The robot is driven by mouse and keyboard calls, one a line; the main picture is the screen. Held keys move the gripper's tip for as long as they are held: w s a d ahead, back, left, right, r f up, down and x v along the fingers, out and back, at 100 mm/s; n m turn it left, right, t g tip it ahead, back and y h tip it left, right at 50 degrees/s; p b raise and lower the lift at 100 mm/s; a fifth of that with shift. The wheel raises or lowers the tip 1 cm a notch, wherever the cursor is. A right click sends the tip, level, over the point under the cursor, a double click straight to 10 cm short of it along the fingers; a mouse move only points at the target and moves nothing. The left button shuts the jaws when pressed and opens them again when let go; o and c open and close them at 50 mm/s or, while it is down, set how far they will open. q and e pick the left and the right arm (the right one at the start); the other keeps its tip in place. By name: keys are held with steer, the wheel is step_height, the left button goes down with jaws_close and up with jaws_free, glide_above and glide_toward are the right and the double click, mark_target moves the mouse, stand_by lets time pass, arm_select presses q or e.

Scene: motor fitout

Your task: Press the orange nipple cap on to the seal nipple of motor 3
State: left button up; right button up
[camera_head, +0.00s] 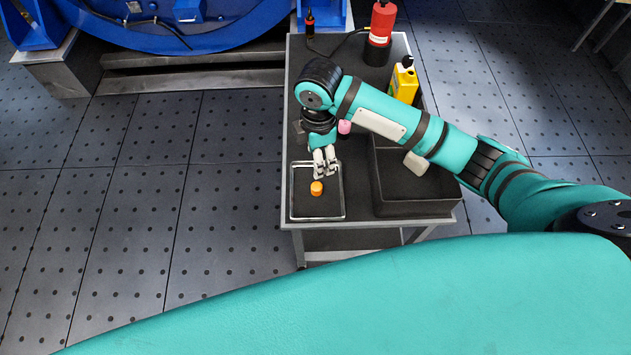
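The orange nipple cap (317,188) stands in a shallow, light-rimmed tray (342,214) at the near left of the cart. My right gripper (326,176) points down over the tray, just behind the cap. Its two pale fingers are a little apart with nothing seen between them. Whether a fingertip touches the cap cannot be told. My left gripper is out of view. A large blue machine (225,28) stands at the back left, but no motor number or seal nipple can be made out on it.
The cart (298,62) also carries a deep black bin (415,209) beside the tray, a yellow bottle (403,82), a red cylinder (380,24) and a small pink item (344,127). The dotted floor left of the cart is clear.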

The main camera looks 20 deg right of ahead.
mark_target(317, 186)
step_height(317, 186, down, 14)
steer(key=shift+a+r+b, duration=0.1)
steer(key=shift+a+b, duration=0.05)
steer(key=shift+b, duration=0.4)
steer(key=c, duration=0.8)
